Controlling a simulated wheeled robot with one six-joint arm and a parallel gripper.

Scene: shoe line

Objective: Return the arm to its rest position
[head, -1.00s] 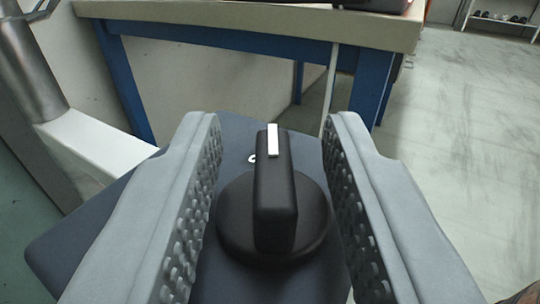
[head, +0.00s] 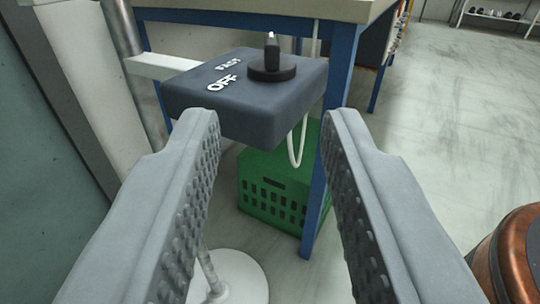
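My gripper (head: 270,112) is open and empty, with its two grey ridged fingers spread in the foreground. Ahead of it and apart from it is a dark blue-grey control box (head: 235,115) with the words OFF and FAST in white. A black rotary knob (head: 272,68) with a white mark sits on top of the box. The knob lies beyond the fingertips, with nothing touching it. The rest of my arm is not visible.
A workbench with blue legs (head: 340,110) stands behind the box. A green crate (head: 272,203) sits below it. A white round stand base (head: 238,278) is on the floor. A copper-coloured drum (head: 515,255) is at lower right. A shelf with shoes (head: 500,17) is far right.

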